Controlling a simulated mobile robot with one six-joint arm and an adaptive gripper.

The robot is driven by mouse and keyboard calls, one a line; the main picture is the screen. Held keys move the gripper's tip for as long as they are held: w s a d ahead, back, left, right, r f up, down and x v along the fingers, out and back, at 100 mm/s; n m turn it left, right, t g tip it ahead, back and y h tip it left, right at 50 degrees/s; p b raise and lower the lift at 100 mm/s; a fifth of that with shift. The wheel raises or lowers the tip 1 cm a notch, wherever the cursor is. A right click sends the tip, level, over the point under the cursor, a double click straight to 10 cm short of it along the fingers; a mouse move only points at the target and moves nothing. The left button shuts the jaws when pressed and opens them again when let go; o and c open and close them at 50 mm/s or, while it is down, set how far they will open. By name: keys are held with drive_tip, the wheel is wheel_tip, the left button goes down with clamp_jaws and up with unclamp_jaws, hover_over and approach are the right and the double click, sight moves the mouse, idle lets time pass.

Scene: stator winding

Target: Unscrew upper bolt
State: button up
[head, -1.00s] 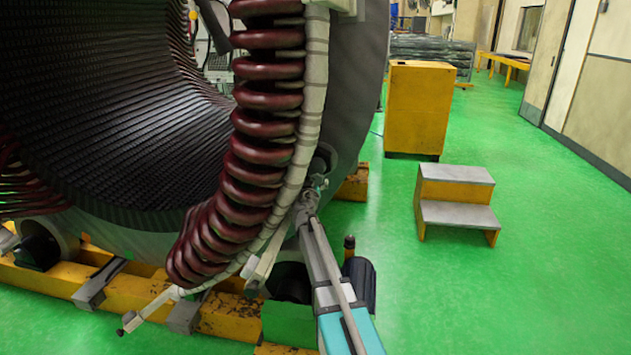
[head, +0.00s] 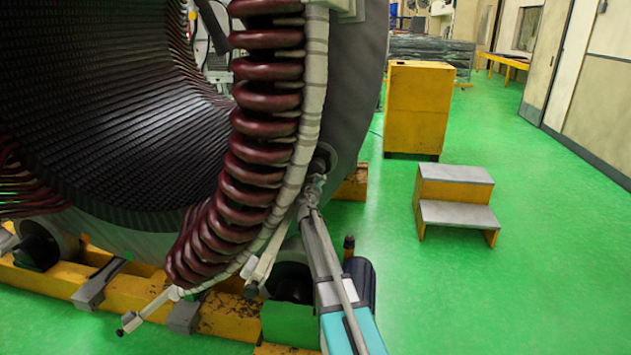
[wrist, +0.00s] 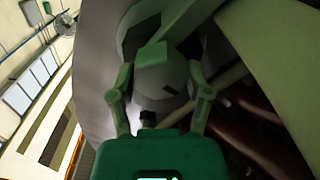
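The stator (head: 110,110) fills the left of the head view, with a curved row of dark red coils (head: 268,103) along its edge. My gripper (head: 316,180) is at the right side of these coils, close to the stator's grey outer face. In the wrist view my gripper (wrist: 160,85) has its two fingers spread apart. A pale block-like part (wrist: 153,58) lies between and beyond the fingers; I cannot tell whether they touch it. Small dark parts show between the fingers, but I cannot tell whether one is the upper bolt.
A yellow beam (head: 150,299) supports the stator. A yellow cabinet (head: 418,112) and grey-topped steps (head: 452,198) stand to the right. The green floor (head: 540,260) around the steps is clear. Dark red coils (wrist: 258,120) are close on the right in the wrist view.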

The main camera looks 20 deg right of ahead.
drive_tip(key=c, duration=0.3)
drive_tip(key=shift+c, duration=0.2)
